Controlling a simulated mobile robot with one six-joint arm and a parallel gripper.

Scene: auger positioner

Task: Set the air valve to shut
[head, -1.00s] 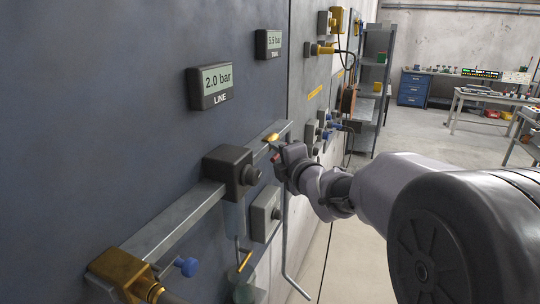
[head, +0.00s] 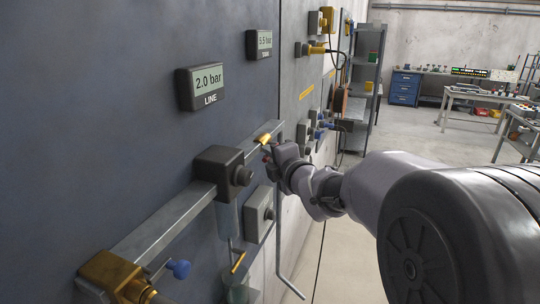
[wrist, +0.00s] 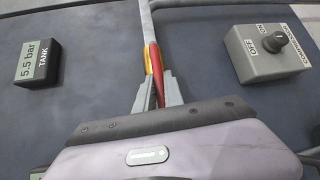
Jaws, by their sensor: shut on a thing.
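The air valve has a brass-yellow body (head: 264,138) at the far end of the wall rail. In the wrist view its yellow part (wrist: 148,62) shows beside a red lever (wrist: 158,75). The lever lies roughly in line with the grey pipe (wrist: 146,22). My gripper (wrist: 157,94) is shut on the red lever, one finger on each side. In the head view my gripper (head: 270,156) is at the valve and hides most of the lever.
A black box (head: 217,170) with a round knob sits on the rail, near my gripper. A grey compressor switch box (wrist: 268,52) is on the wall below.

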